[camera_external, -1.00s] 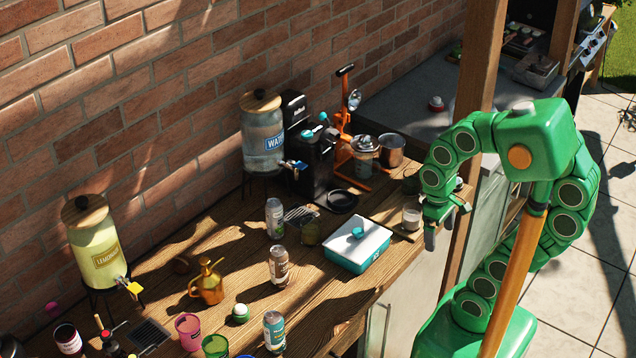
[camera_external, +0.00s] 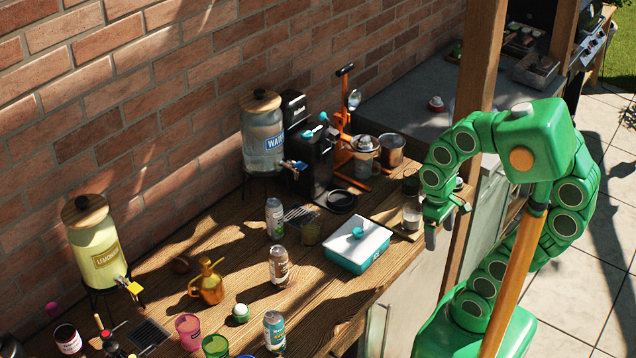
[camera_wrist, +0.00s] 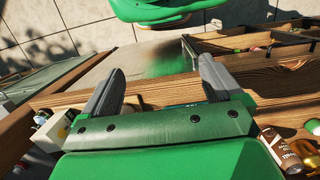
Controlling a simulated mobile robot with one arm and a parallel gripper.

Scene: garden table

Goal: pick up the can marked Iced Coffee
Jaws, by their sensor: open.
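A brown and white can (camera_external: 279,266) stands upright on the wooden table (camera_external: 235,238), left of the teal-sided box. Its lettering is too small to read, but its brown colour fits Iced Coffee. A brown can also shows at the lower right of the wrist view (camera_wrist: 279,145). A grey-white can (camera_external: 275,218) stands behind it, and a teal and white can (camera_external: 274,331) stands nearer the front edge. My gripper (camera_external: 441,224) is open and empty at the table's right end, well to the right of the cans. Its two fingers (camera_wrist: 160,88) are spread in the wrist view.
A white-lidded teal box (camera_external: 345,258) stands between the cans and my gripper. A clear jar (camera_external: 412,217) is close beside my gripper.

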